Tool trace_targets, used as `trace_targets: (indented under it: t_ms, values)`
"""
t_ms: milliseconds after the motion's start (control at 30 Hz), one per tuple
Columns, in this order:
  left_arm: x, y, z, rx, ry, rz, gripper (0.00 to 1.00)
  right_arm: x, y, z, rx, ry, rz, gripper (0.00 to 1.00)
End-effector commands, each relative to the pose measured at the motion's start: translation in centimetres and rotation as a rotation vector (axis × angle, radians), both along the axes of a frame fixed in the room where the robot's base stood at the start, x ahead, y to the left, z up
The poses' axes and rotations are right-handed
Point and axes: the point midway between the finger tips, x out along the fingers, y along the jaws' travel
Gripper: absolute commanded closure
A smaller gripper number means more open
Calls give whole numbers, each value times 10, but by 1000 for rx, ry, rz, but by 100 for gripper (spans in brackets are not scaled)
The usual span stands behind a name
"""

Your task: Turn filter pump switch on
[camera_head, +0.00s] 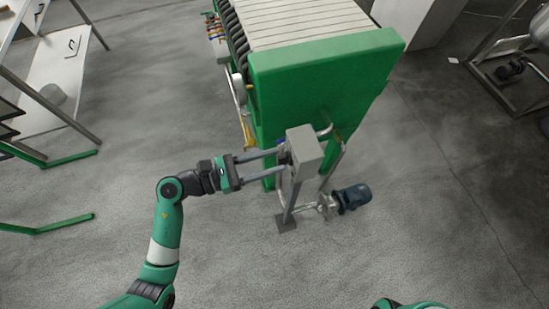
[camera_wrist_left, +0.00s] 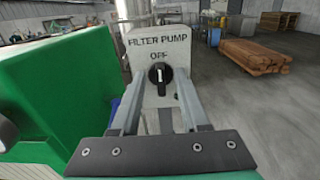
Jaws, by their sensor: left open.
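The filter pump switch (camera_wrist_left: 160,74) is a black rotary knob with a white mark standing upright. It sits on a grey box (camera_wrist_left: 150,48) lettered "FILTER PUMP" and "OFF", with OFF just above the knob. In the head view the box (camera_head: 305,147) stands on a post, and its knob face is turned away. My left gripper (camera_head: 281,158) points at that face, with its two long fingers level. In the wrist view the fingers are open, one on each side of the knob. I cannot tell whether they touch it. My right gripper is out of view.
The green filter press (camera_head: 320,85) stands directly behind the box. A blue pump motor (camera_head: 352,196) with pipes lies low beside the post. Stacked timber (camera_wrist_left: 257,55) shows farther off in the wrist view. The floor (camera_head: 350,265) in front is clear.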

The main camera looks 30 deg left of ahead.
Motion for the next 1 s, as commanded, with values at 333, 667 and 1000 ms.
trace_targets:
  t_ms: [333, 667, 1000]
  values:
    - [9, -9, 0, -1, -1, 1, 55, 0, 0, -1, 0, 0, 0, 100]
    - [9, -8, 0, -1, -1, 1, 100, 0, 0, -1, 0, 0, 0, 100]
    - [9, -8, 1, -4, 3, 1, 100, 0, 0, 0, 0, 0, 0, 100]
